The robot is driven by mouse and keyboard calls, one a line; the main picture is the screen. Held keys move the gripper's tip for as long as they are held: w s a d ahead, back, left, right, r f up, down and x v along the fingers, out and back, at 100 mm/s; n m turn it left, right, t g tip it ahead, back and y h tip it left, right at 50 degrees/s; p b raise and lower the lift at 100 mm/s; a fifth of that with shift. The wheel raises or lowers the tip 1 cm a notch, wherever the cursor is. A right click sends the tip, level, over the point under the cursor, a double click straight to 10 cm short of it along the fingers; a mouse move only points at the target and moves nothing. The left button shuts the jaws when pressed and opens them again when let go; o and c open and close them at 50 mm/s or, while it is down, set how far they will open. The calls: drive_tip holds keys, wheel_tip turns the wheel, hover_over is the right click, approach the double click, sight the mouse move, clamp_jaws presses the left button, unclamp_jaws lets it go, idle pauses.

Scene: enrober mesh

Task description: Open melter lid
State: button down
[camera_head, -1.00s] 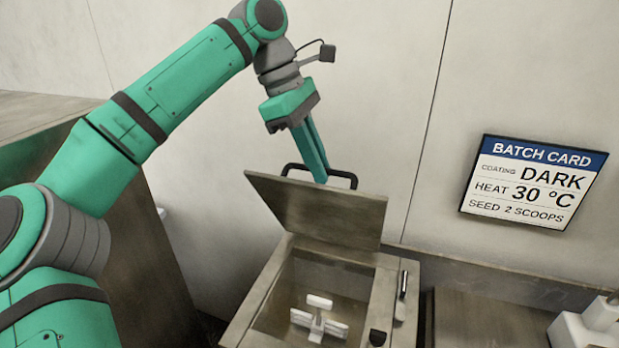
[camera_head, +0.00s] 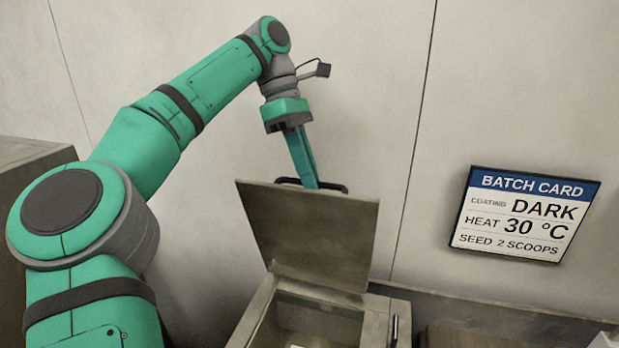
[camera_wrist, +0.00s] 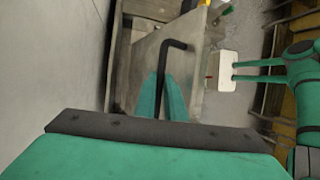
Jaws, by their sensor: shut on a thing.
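The melter lid (camera_head: 308,235) is a grey metal plate, raised and tilted steeply at the back of the melter (camera_head: 345,318), whose opening shows below it. The lid's black handle (camera_head: 338,187) runs along its upper edge. My gripper (camera_head: 310,184) is at that upper edge, its teal fingers pointing down and shut on the handle. In the wrist view, the handle (camera_wrist: 178,44) passes between the two fingers (camera_wrist: 162,90), with the lid (camera_wrist: 150,55) around it. The lower front of the melter is cut off by the frame in the head view.
A batch card (camera_head: 525,213) on the wall reads dark coating, heat 30 °C, seed 2 scoops. The wall (camera_head: 390,80) stands close behind the lid. A brown cabinet (camera_head: 35,170) is at the left. A counter (camera_head: 470,336) lies to the right of the melter.

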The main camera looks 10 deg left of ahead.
drive_tip(key=shift+w+f, duration=0.1)
drive_tip(key=shift+f, duration=0.05)
drive_tip(key=c, duration=2)
unclamp_jaws()
drive_tip(key=shift+o, duration=0.9)
drive_tip(key=shift+a, duration=0.3)
drive_tip(key=shift+d, duration=0.35)
drive_tip(key=shift+s, duration=0.2)
